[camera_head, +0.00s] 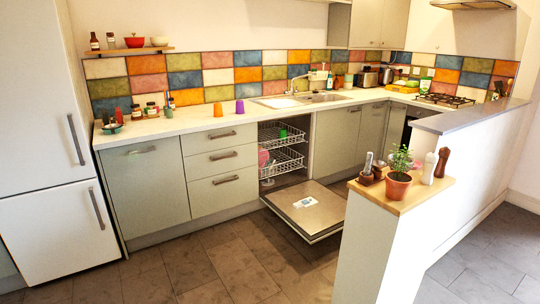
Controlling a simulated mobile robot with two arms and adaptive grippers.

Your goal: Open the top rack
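The dishwasher stands in the counter run, its door (306,207) folded down low over the floor. The top rack (290,139) is a wire basket near the upper part of the opening, with a green cup (283,132) in it. It appears to sit within the cabinet opening, not out over the door. The lower rack (287,163) is below it, with a pink item (263,158) at its left side. Neither of my grippers is in view.
A drawer unit (221,161) is left of the dishwasher, and closed cabinets (337,142) are right. A half wall with a wooden ledge holding a potted plant (397,184) stands at front right. Tiled floor (205,265) in front is clear.

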